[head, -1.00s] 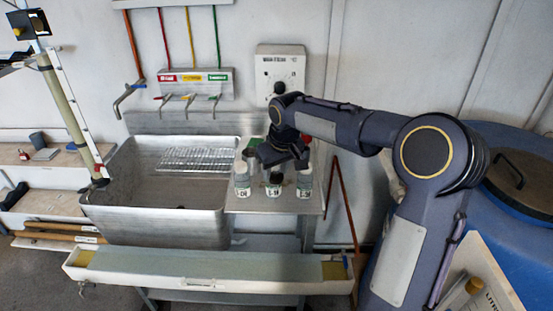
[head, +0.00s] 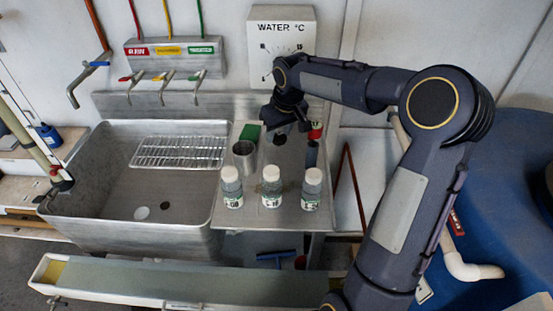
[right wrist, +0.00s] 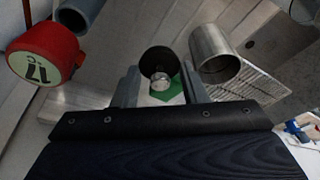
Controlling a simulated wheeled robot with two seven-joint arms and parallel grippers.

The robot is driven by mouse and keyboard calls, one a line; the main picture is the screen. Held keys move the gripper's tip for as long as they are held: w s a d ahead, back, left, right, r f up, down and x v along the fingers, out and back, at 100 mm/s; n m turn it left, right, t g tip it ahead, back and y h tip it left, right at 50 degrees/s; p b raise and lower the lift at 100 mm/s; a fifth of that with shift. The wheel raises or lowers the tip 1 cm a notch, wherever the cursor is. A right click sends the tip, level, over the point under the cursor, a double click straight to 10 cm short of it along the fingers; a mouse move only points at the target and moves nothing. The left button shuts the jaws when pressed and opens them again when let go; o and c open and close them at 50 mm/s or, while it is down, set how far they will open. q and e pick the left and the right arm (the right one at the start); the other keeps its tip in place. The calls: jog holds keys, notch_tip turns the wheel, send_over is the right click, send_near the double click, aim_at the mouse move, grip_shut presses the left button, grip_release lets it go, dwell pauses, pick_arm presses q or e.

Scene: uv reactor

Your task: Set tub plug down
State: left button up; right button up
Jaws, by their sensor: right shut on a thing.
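My right gripper (head: 286,112) is over the back of the metal drainboard (head: 225,212), to the right of the sink. A dark round piece, apparently the tub plug (head: 279,138), shows just below its fingers. In the right wrist view the black plug (right wrist: 157,58) is between the two fingers, with the gripper (right wrist: 160,88) shut on it. A small pale round part shows at its near side. The gripper hides part of it, and I cannot tell whether it touches the board. My left gripper is not in view.
Close around stand a metal cup (head: 244,160), a green pad (head: 249,131) and a red-topped item marked 17 (head: 315,131). Several capped bottles (head: 271,187) line the board's front. The sink (head: 115,190) holds a wire rack (head: 180,152), a pale disc (head: 141,213) and a dark drain (head: 165,205).

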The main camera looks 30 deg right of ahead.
send_over(277, 165)
jog(key=s, duration=0.1)
notch_tip(277, 165, down, 7)
jog(key=shift+s+f, duration=0.1)
jog(key=shift+f, duration=1.65)
jog(key=shift+f, duration=0.3)
jog(key=o, duration=1)
jog(key=shift+r, duration=0.15)
jog(key=shift+c, duration=0.2)
